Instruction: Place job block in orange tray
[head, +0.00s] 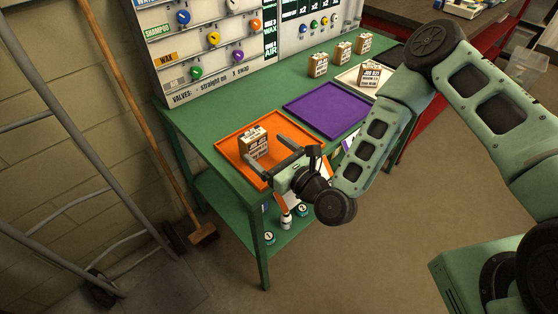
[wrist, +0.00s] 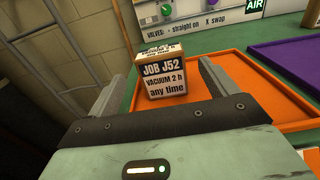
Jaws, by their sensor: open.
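A brown job block (head: 254,143) with a white label stands upright in the orange tray (head: 228,147) at the left of the green table. In the wrist view the block (wrist: 163,75) reads "JOB J52, VACUUM 2 h, any time", and the tray's orange floor (wrist: 265,98) shows beneath it. My gripper (head: 268,161) is open over the tray's front part. In the wrist view its two fingers (wrist: 162,82) stand apart, one to each side of the block's near face. I cannot tell whether the block lies partly between the fingertips or just beyond them.
A purple tray (head: 326,108) lies right of the orange one. A pale tray (head: 352,78) holds another block (head: 369,74). Several blocks (head: 341,52) stand at the back. A valve panel (head: 205,40) rises behind the table. A broom (head: 203,232) and metal frame stand left.

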